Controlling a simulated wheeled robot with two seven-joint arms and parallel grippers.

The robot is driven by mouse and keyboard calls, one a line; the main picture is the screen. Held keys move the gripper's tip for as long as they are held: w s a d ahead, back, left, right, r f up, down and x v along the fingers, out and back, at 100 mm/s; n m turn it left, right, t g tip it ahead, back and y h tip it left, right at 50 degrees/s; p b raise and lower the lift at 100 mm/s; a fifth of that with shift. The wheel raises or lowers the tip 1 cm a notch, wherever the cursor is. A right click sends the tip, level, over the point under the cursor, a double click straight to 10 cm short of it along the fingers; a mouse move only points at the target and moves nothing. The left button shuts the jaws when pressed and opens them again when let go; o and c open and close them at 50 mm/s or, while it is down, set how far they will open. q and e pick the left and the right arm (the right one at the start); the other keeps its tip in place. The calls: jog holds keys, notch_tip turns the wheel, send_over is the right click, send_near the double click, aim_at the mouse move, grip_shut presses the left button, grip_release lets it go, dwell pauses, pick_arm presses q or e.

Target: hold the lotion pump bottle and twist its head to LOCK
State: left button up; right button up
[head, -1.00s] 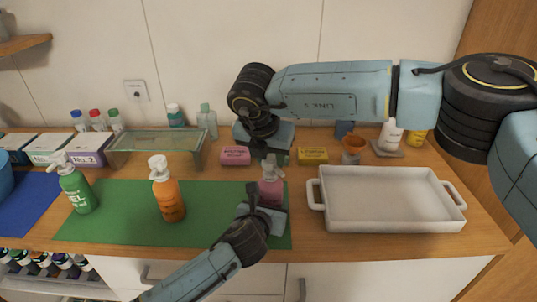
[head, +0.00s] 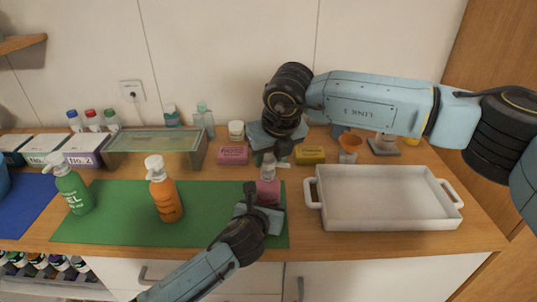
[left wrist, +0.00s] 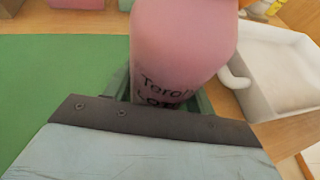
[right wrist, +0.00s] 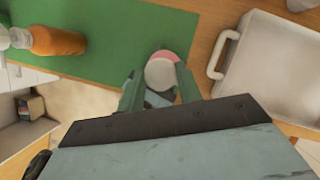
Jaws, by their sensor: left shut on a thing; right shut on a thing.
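The pink lotion pump bottle (head: 268,192) stands upright at the right end of the green mat (head: 110,225). My left gripper (head: 259,208) is shut around its lower body from the front. The pink body, with dark lettering, fills the middle of the left wrist view (left wrist: 183,45). My right gripper (head: 271,160) comes from above and is shut on the white pump head (right wrist: 160,73), which lies between its fingers in the right wrist view. In the head view the fingers hide most of the pump head. I cannot read a lock mark.
A white tray (head: 314,190) stands close right of the bottle. A pink box (head: 233,154) and a yellow box (head: 310,154) lie behind it. An orange pump bottle (head: 166,195) and a green one (head: 73,190) stand left. Green mat between the orange and pink bottles is clear.

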pick_arm(q)
jog(key=shift+w+a, duration=0.1)
pick_arm(e)
jog(key=shift+d+n, duration=0.15)
jog(key=shift+n, duration=0.15)
jog(key=o, duration=1)
jog(key=v, duration=1.2)
jog(key=shift+w+d, duration=0.1)
pick_arm(q)
jog(key=o, duration=1.2)
